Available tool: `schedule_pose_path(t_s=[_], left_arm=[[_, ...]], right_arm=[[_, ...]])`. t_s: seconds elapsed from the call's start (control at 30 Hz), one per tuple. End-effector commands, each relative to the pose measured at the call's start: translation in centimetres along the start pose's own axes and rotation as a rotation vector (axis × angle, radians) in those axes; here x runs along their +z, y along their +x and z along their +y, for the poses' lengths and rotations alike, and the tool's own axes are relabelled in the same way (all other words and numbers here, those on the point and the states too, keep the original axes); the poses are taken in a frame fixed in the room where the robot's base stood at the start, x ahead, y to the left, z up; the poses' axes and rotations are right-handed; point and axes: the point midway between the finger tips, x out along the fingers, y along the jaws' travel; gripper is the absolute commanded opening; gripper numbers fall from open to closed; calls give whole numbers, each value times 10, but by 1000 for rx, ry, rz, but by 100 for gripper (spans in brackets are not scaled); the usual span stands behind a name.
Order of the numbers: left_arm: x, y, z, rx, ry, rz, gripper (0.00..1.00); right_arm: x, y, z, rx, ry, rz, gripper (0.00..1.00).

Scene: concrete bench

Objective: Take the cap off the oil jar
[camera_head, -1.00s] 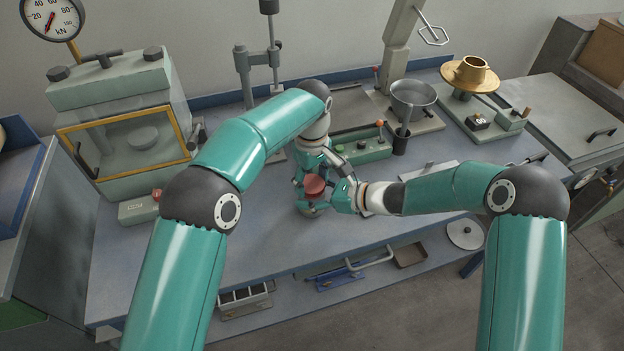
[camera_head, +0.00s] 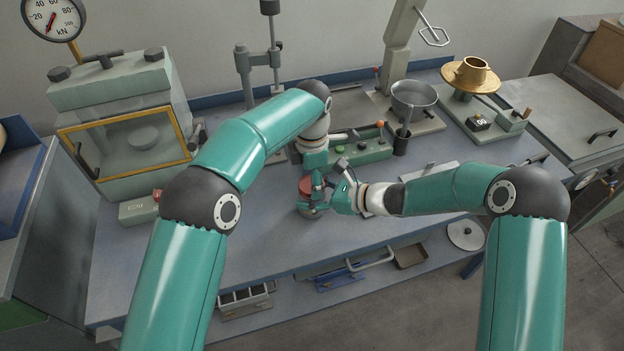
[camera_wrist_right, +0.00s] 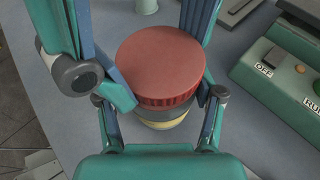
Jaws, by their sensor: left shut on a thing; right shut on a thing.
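The oil jar (camera_head: 311,215) stands upright near the bench's front middle, mostly hidden by my grippers. In the right wrist view its body (camera_wrist_right: 166,123) shows as a dark and yellowish band directly under the round red cap (camera_wrist_right: 160,66). The cap (camera_head: 305,186) sits level on the jar; I cannot tell whether it is loose. My left gripper (camera_head: 311,187) comes from above and is shut on the cap, one finger on each side. My right gripper (camera_head: 321,208) comes from the right and is shut on the jar's body below the cap; its fingers (camera_wrist_right: 162,118) flank the jar.
A green control box (camera_head: 362,152) with buttons lies just behind the jar. A glass-fronted cabinet (camera_head: 128,140) stands left. The bench (camera_head: 255,225) is clear in front and left of the jar.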

Motion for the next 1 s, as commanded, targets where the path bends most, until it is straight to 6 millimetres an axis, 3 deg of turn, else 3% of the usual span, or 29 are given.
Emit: schedule_pose_path(t_s=[1.0], left_arm=[[0,-23,0,1,2,-1,21]], right_arm=[[-1,0,0,-1,1,1,0]])
